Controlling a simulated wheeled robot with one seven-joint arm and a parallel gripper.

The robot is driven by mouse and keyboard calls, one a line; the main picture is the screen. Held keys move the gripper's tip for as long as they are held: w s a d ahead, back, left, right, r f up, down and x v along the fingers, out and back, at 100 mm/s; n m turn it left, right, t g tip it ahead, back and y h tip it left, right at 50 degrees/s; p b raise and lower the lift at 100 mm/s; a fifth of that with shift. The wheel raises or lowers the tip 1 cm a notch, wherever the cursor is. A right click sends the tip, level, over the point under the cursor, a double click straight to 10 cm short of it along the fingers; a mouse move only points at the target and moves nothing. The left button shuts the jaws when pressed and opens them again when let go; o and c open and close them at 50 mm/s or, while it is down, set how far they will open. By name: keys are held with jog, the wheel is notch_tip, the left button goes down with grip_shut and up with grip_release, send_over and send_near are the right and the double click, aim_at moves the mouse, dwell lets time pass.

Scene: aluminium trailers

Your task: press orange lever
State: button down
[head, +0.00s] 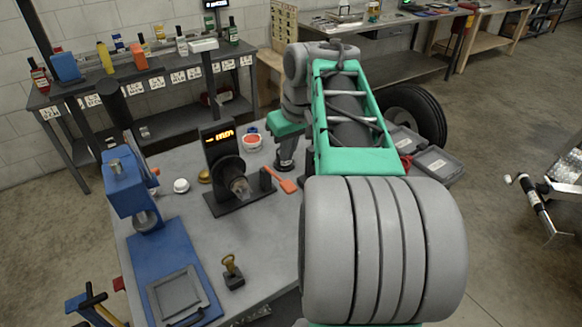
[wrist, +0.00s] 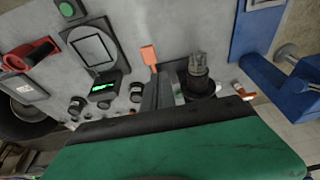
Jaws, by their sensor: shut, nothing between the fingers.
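In the wrist view the lever (wrist: 149,56) shows just above the grey fingers, left of the chuck (wrist: 199,65). My gripper (head: 286,163) points down behind the lever in the head view, apart from it. In the wrist view my gripper (wrist: 163,88) shows its fingers together with nothing between them. The lever's lower end is partly hidden there.
A blue press (head: 175,270) stands at the left of the table (head: 205,235). A brass-handled stamp (head: 232,270) sits at the front. Grey cases (head: 430,163) sit at the right.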

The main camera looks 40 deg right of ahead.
jog(key=d, duration=0.1)
jog(key=d+r, duration=0.1)
jog(key=shift+s+d+r, duration=0.1)
jog(key=shift+d+r, duration=0.1)
jog(key=shift+d, duration=0.15)
jog(key=p, duration=0.1)
send_near(289, 184)
jog(key=x, duration=0.6)
jog(key=shift+f, duration=0.25)
jog(key=shift+f, duration=0.1)
